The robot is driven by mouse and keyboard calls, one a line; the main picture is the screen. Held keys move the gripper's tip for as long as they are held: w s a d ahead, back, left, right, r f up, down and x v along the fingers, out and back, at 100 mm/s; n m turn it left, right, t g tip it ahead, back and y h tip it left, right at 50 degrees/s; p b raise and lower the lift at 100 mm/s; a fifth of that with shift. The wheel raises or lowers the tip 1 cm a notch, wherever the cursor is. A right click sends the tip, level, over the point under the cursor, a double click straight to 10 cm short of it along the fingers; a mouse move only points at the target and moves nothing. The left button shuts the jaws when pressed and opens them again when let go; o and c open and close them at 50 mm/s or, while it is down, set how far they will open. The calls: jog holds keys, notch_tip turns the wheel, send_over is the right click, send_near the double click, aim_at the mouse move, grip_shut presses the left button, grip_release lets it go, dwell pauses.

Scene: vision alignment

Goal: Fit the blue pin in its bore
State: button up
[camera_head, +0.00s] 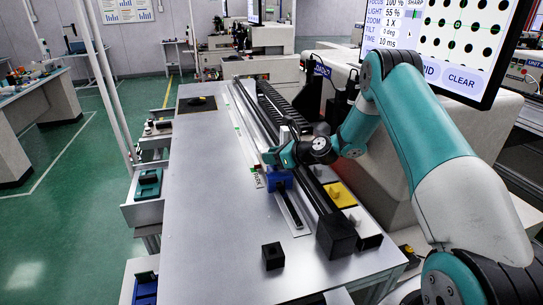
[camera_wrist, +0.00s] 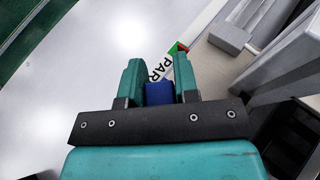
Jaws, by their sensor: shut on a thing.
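My gripper (camera_head: 279,166) is low over the grey table, beside the white strip with the printed label. Its two teal fingers also show in the wrist view (camera_wrist: 159,76), with the blue pin (camera_wrist: 159,93) between them. The blue pin shows in the head view (camera_head: 279,181) as a blue block just under the fingers. I cannot tell whether its lower end touches the table or strip. I cannot make out the bore in either view.
A black cube (camera_head: 337,236), a smaller black block (camera_head: 272,256) and a yellow block (camera_head: 341,194) stand nearby. A dark rail (camera_head: 280,115) runs along the table's right side. The printed label (camera_wrist: 160,68) lies just past the fingertips. The table's left part (camera_head: 205,190) is clear.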

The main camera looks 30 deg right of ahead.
jog(key=shift+f+b, duration=0.45)
jog(key=shift+f, duration=0.35)
jog(key=o, duration=1)
jog(key=b+v, duration=0.4)
jog(key=v, duration=1.3)
jog(key=shift+s+d+r, duration=0.1)
jog(key=shift+d+r, duration=0.05)
